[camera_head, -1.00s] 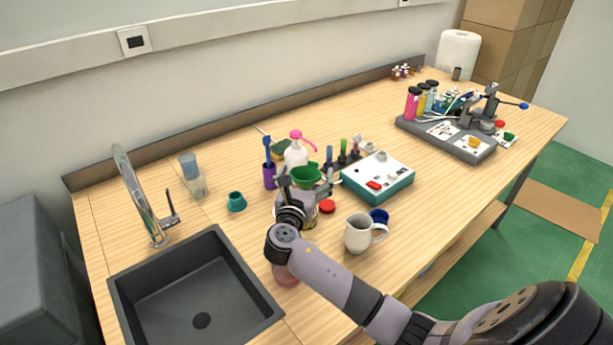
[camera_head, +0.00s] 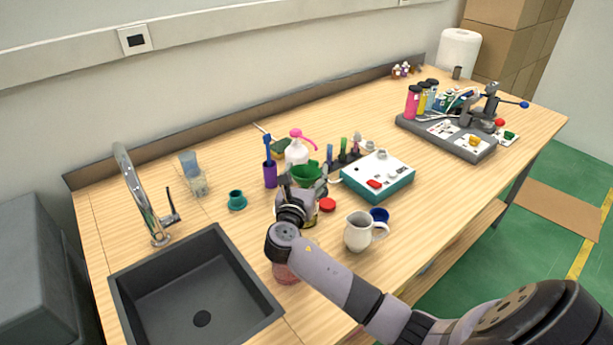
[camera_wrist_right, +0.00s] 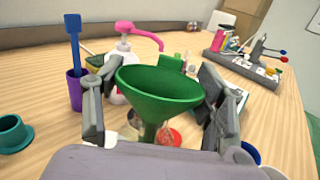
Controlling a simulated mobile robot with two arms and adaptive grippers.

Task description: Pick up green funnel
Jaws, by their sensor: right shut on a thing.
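The green funnel (camera_head: 305,172) is upright with its wide mouth facing up, among the items right of the sink. In the right wrist view the funnel (camera_wrist_right: 160,92) sits between the two fingers, its stem running down. My right gripper (camera_head: 299,185) is shut on the funnel; in the wrist view its fingers (camera_wrist_right: 157,110) stand on both sides below the rim. The funnel's stem end and what lies beneath it are mostly hidden by the gripper. My left gripper does not show.
A white pump bottle (camera_head: 297,153) with a pink top and a purple cup (camera_head: 270,174) stand close behind. A red lid (camera_head: 327,205), a white pitcher (camera_head: 359,232) and a teal device (camera_head: 378,182) are to the right. The sink (camera_head: 196,290) is at the left.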

